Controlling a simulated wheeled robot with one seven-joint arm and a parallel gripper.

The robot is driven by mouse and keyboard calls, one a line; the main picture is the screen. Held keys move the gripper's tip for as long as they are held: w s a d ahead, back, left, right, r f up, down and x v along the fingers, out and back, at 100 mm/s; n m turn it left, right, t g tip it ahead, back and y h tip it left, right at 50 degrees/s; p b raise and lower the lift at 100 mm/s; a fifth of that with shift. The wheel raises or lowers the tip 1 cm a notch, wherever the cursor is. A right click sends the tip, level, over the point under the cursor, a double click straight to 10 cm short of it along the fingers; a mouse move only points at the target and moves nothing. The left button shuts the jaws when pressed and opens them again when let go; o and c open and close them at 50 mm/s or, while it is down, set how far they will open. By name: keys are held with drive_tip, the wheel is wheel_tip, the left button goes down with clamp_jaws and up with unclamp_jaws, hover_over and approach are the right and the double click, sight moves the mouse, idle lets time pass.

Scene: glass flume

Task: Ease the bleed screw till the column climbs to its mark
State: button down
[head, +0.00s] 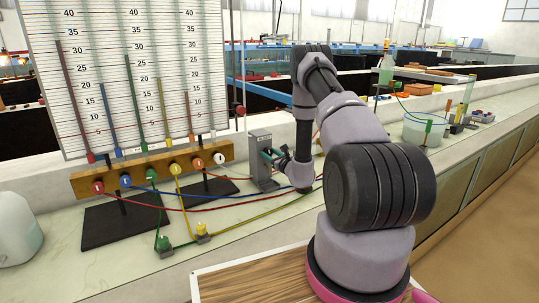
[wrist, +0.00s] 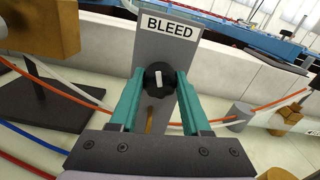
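The bleed screw is a black round knob (wrist: 158,79) with a white line, near upright, on a grey post (wrist: 166,45) labelled BLEED. The post (head: 262,160) also shows in the head view. My gripper (wrist: 160,75) has its teal fingers on either side of the knob; whether they press on it I cannot tell. In the head view my gripper (head: 270,156) is at the post, partly hidden by my arm.
A wooden manifold (head: 150,168) with several coloured knobs stands left of the post. Red, blue and yellow hoses cross the bench in front. Green and yellow fittings (head: 163,243) lie near the front edge. A water tub (head: 424,130) stands to the right.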

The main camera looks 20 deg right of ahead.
drive_tip(key=shift+d+m, duration=0.1)
drive_tip(key=shift+m, duration=1.9)
drive_tip(key=shift+c, duration=1.9)
unclamp_jaws()
drive_tip(key=s+d, duration=0.2)
drive_tip(key=s, duration=0.8)
drive_tip(key=shift+s, duration=0.35)
